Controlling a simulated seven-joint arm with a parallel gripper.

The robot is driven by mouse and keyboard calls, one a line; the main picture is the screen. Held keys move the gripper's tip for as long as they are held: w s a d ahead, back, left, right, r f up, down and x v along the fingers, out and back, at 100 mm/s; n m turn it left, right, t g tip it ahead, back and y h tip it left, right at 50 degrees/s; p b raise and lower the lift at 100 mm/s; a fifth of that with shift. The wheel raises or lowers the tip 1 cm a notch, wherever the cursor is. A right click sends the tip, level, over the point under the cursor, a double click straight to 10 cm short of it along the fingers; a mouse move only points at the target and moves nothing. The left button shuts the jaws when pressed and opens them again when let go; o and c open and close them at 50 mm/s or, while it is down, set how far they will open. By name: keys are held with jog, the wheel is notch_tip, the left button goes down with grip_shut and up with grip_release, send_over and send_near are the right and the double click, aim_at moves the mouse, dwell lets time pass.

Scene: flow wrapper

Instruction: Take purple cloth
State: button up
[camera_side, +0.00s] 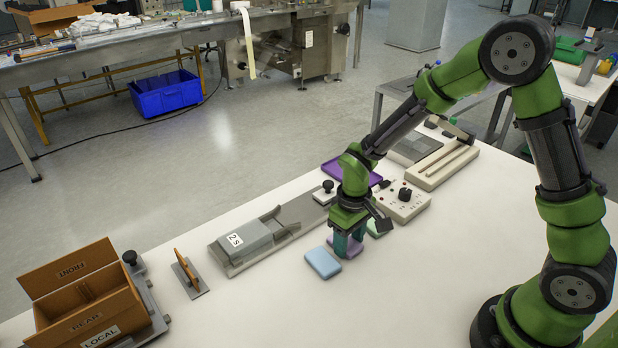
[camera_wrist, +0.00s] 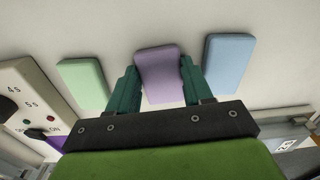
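The purple cloth (camera_wrist: 160,72) is a flat, rounded pad lying between a green pad (camera_wrist: 83,83) and a light blue pad (camera_wrist: 228,63) in the wrist view. My gripper (camera_wrist: 159,66) has its two teal fingers at the cloth's left and right edges. Any gap there is too small to make out, so I cannot tell whether they press on it. In the side view my gripper (camera_side: 348,246) points down at the table and mostly hides the cloth. The blue pad (camera_side: 323,262) lies left of it, and the green pad (camera_side: 376,228) is partly hidden behind it.
A control box (camera_side: 402,203) with knobs stands close to the right of my gripper. A purple tray (camera_side: 352,171) lies behind. A grey machine (camera_side: 255,240) stands to the left, then a brown bracket (camera_side: 187,272) and an open box (camera_side: 85,300). The white table (camera_side: 400,300) is clear in front.

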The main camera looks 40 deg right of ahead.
jog(key=c, duration=0.3)
